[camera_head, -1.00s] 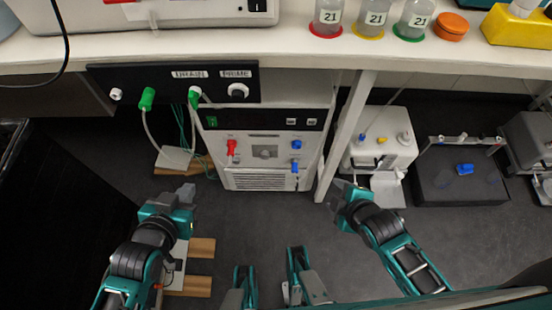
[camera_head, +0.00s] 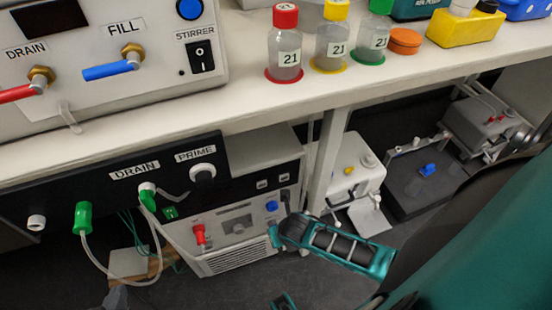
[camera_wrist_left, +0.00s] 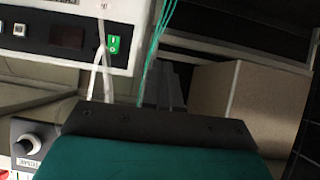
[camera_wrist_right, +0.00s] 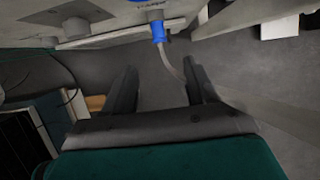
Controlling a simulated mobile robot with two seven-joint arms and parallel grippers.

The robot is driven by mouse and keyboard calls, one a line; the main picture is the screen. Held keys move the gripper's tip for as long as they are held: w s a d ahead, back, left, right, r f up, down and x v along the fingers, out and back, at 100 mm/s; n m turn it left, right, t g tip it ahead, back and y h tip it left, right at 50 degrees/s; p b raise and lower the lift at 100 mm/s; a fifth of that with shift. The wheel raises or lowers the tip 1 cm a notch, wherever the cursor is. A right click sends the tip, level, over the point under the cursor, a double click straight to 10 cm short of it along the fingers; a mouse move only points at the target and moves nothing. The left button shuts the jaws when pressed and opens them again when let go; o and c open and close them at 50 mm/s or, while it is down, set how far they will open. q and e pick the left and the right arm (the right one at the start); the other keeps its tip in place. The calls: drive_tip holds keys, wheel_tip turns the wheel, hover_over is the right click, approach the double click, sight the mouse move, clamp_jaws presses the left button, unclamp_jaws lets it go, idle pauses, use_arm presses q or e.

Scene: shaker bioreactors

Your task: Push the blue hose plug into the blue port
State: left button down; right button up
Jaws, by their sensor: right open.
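The blue port (camera_head: 271,206) is on the front of the white unit under the bench; its blue rim (camera_wrist_right: 140,1) shows at the top edge of the right wrist view. The blue hose plug (camera_wrist_right: 158,31) hangs just below it with a pale hose running down; I cannot tell how its tip sits. In the head view my right arm seems to cover the plug. My right gripper (camera_wrist_right: 160,66) is open and empty, its fingers pointing towards the plug, which is beyond the fingertips. My left gripper (camera_head: 115,298) is low at the bottom left, its fingers (camera_wrist_left: 168,85) together and empty.
A red plug (camera_head: 198,235) is on the same unit. Green plugs and a looped hose (camera_head: 84,216) hang from the black panel at the left. The bench edge overhangs the unit, and a bench leg (camera_head: 322,165) stands right of it. Bottles (camera_head: 285,50) stand on the bench.

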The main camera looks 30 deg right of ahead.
drive_tip(key=a+b+x, duration=0.1)
drive_tip(key=b+x, duration=0.4)
drive_tip(key=x, duration=0.5)
drive_tip(key=shift+d+f+b, duration=0.3)
drive_tip(key=shift+d+b, duration=0.1)
drive_tip(key=shift+d, duration=0.05)
drive_tip(key=shift+w, duration=0.15)
clamp_jaws()
drive_tip(key=shift+s+a+p, duration=0.15)
drive_tip(key=shift+s+p, duration=0.35)
drive_tip(key=shift+s, duration=0.2)
drive_tip(key=shift+s, duration=0.3)
